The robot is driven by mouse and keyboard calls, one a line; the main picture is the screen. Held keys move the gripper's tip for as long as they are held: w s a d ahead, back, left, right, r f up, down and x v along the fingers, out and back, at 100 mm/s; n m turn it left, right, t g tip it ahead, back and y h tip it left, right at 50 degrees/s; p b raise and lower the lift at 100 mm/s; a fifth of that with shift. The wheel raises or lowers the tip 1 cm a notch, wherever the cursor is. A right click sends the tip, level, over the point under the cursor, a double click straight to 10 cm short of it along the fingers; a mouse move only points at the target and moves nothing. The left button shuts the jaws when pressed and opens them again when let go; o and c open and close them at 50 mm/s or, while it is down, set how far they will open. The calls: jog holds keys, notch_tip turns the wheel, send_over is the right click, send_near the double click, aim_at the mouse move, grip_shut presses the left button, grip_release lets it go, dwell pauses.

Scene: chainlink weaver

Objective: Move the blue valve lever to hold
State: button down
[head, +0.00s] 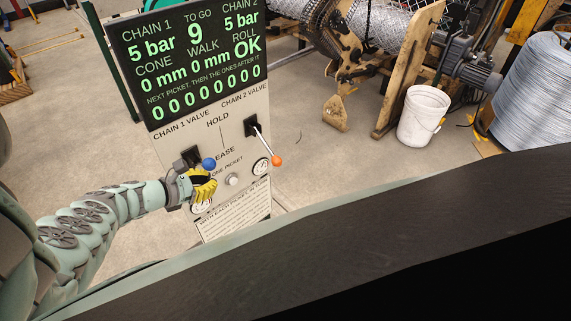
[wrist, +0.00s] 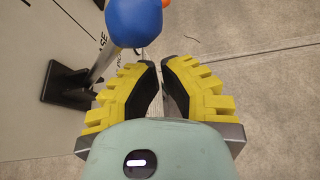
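The blue valve lever (head: 208,164) is on the left of the panel, under the CHAIN 1 VALVE label. Its ball sits beside the partly hidden RELEASE label, below the HOLD label (head: 217,119). In the wrist view the blue ball (wrist: 133,20) is at the top, its shaft running down left to a black base (wrist: 65,86). My gripper (head: 205,186) is just below the ball in the head view. In the wrist view my gripper (wrist: 161,65) has its yellow fingertips almost together with nothing between them. The shaft passes outside the left finger; I cannot tell whether they touch.
The orange-knobbed lever (head: 277,160) stands to the right on the same panel. A small round button (head: 232,180) and gauges sit low on it. The green-lit display (head: 190,55) is above. A white bucket (head: 424,116) stands on the floor behind right.

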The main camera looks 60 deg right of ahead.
jog(key=shift+w+r+p, duration=0.2)
jog(key=shift+r+p, duration=0.4)
jog(key=shift+r, duration=0.35)
jog(key=shift+d+r, duration=0.1)
jog(key=shift+r, duration=0.05)
notch_tip(320, 180, down, 5)
jog(key=b, duration=0.3)
jog(key=p+v, duration=0.4)
jog(key=v, duration=0.7)
jog(key=shift+w+p, duration=0.35)
